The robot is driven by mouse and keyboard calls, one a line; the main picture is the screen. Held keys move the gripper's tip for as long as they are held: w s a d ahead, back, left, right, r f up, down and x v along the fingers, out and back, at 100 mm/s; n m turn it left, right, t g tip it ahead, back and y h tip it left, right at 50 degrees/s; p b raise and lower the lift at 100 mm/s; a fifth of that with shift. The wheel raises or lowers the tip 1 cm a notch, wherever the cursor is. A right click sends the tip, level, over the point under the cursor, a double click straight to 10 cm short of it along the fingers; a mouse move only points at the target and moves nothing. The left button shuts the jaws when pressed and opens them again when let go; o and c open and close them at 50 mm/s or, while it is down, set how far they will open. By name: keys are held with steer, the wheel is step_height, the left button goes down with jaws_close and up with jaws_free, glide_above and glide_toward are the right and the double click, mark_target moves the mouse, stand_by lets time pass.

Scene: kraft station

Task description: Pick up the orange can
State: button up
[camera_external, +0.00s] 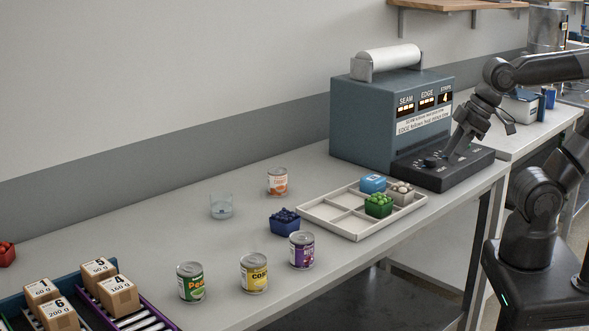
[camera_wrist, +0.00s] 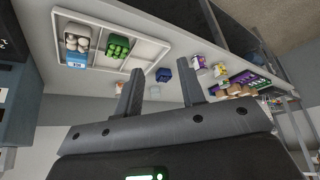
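The orange can (camera_external: 277,181), a metal tin with a white and orange label, stands upright on the bench behind the glass and the blue bin. In the wrist view a small part of what looks like the orange can (camera_wrist: 119,88) shows beside the left finger. My gripper (camera_external: 450,153) is well to the right of the can, in front of the blue-grey machine and over its dark control base. In the wrist view my gripper (camera_wrist: 161,70) has its two fingers wide apart, with nothing held between them.
A clear glass (camera_external: 221,206) and a blue bin (camera_external: 285,222) stand near the can. Purple (camera_external: 301,250), yellow (camera_external: 254,273) and green (camera_external: 190,282) cans line the front. A divided white tray (camera_external: 354,233) with small bins lies between can and machine (camera_external: 365,125). Boxes (camera_external: 118,296) stand lower left.

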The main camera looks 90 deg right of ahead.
stand_by(0.3)
steer(key=o, duration=0.9)
steer(key=w+d+r+m, duration=0.1)
steer(key=w+d+r, duration=0.1)
steer(key=w, duration=0.3)
steer(key=w+d+r, duration=0.1)
steer(key=w+d, duration=0.1)
steer(key=w, duration=0.4)
steer(key=m+g+h, duration=0.1)
steer(key=m+h, duration=0.1)
steer(key=m, duration=0.1)
glide_above(278, 170)
steer(key=s+a, duration=0.1)
steer(key=s, duration=0.2)
step_height(278, 170, down, 13)
steer(key=x, duration=0.6)
steer(key=shift+w+a, duration=0.1)
steer(key=shift+s+a+f+x, duration=0.1)
steer(key=shift+a+x, duration=0.05)
steer(key=shift+x, duration=0.7)
steer(key=shift+s+a+f+x, duration=0.1)
steer(key=shift+a+x, duration=0.05)
steer(key=shift+x, duration=0.7)
steer(key=shift+s+a+x, duration=0.1)
steer(key=shift+x, duration=0.7)
